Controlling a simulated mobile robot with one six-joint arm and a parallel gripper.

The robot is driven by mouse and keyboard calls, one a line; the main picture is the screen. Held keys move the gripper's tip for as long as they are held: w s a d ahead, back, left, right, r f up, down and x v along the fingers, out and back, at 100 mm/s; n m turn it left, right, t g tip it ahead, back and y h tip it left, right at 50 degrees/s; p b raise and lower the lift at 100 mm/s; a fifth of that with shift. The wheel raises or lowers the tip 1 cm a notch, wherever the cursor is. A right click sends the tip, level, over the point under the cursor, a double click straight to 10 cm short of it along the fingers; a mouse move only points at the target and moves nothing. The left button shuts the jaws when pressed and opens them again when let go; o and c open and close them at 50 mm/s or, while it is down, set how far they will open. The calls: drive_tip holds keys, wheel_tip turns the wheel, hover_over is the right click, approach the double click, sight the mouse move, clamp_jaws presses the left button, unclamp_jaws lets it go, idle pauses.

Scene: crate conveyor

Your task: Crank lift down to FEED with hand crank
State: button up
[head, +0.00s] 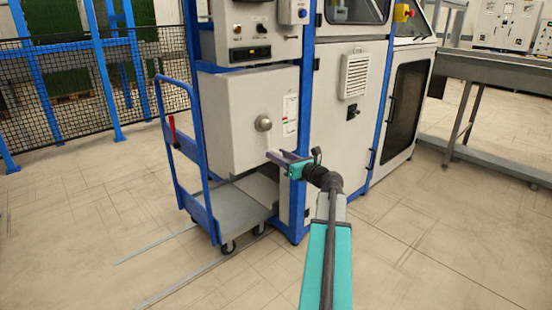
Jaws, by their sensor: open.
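A round grey hub (263,124) sticks out of the front of a light grey box (235,130) on the blue-framed machine. I cannot make out a crank arm or handle on it. A white label (290,115) with small coloured marks is on the box to the right of the hub; its text is too small to read. My gripper (273,156) is open, with its fingers pointing left, in front of the box's lower right part. It appears below and slightly right of the hub, apart from it. Nothing shows between the fingers.
A blue cart (205,205) with a grey deck stands under the box, its upright handle on the left. A control panel (250,53) is above the box. A grey conveyor (500,80) stands at the right. The tiled floor (100,230) in front is clear.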

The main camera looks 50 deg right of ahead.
drive_tip(key=shift+w+d, duration=0.1)
drive_tip(key=shift+w, duration=0.75)
